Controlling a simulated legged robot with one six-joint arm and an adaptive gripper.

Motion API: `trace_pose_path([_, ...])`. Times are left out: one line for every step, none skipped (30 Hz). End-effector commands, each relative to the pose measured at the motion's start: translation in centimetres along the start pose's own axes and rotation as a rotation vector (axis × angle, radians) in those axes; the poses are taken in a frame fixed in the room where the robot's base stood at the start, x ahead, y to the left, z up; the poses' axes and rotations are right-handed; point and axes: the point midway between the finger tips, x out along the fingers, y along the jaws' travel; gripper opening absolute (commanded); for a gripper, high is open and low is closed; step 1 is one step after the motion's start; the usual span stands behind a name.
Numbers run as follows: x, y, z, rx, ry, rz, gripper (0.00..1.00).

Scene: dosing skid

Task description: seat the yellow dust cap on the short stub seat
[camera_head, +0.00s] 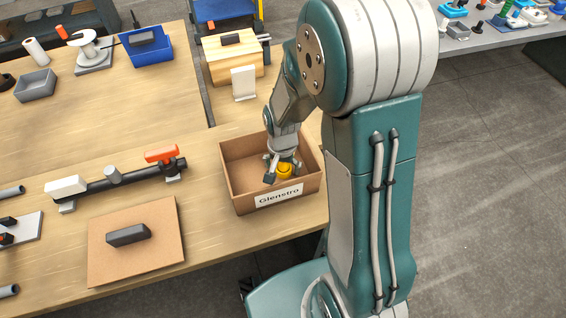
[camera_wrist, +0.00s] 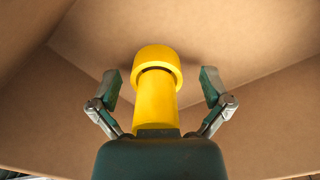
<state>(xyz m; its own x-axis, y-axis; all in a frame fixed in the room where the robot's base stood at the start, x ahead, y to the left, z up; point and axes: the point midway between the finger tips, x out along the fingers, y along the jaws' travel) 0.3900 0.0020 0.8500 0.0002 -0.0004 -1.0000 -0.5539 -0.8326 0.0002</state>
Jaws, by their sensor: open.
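The yellow dust cap (camera_head: 284,170) is inside the cardboard box labelled "Glenstro". In the wrist view the cap (camera_wrist: 157,90) shows a wide round head and a narrower stem, in front of the box's bare walls. My gripper (camera_head: 283,174) reaches down into the box and is open. In the wrist view its fingers (camera_wrist: 161,84) stand either side of the cap with a gap on each side, not touching it. A short grey stub (camera_head: 113,174) stands upright and bare on a dark pipe on the table; it looks like the short stub seat.
The cardboard box (camera_head: 236,187) has walls close around my gripper. The pipe (camera_head: 135,178) carries an orange block (camera_head: 161,154) and a white block (camera_head: 66,186). A brown board (camera_head: 165,252) with a dark block lies in front. A blue bin (camera_head: 160,53) and wooden box (camera_head: 225,73) stand behind.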

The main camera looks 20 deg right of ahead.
Motion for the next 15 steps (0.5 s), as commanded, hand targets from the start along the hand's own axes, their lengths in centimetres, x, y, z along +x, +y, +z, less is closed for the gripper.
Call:
trace_pose_path([-0.02,0.06,-0.05,0.0,0.0,-0.001,0.99])
trace_pose_path([-0.02,0.1,-0.08,0.001,-0.001,-0.001,0.99])
trace_pose_path([-0.02,0.12,-0.1,0.001,-0.001,-0.001,0.99])
trace_pose_path([-0.02,0.12,-0.11,0.001,-0.001,-0.001,0.9])
trace_pose_path([-0.03,0.15,-0.12,0.001,-0.001,-0.002,0.76])
trace_pose_path([-0.04,0.2,-0.15,0.002,-0.001,-0.002,0.58])
trace_pose_path([-0.04,0.24,-0.18,0.002,-0.002,-0.003,0.45])
trace_pose_path([-0.04,0.26,-0.19,0.002,-0.002,-0.003,0.32])
trace_pose_path([-0.04,0.27,-0.2,0.002,-0.002,-0.003,0.19])
trace_pose_path([-0.04,0.28,-0.2,0.002,-0.002,-0.003,0.16])
trace_pose_path([-0.03,0.26,-0.19,0.002,-0.002,-0.003,0.16])
trace_pose_path([-0.03,0.24,-0.17,0.002,-0.002,-0.002,0.16])
trace_pose_path([-0.03,0.21,-0.14,0.002,-0.002,-0.002,0.16])
trace_pose_path([-0.03,0.17,-0.12,0.001,-0.002,-0.001,0.16])
trace_pose_path([-0.01,0.14,-0.09,0.001,-0.002,-0.001,0.16])
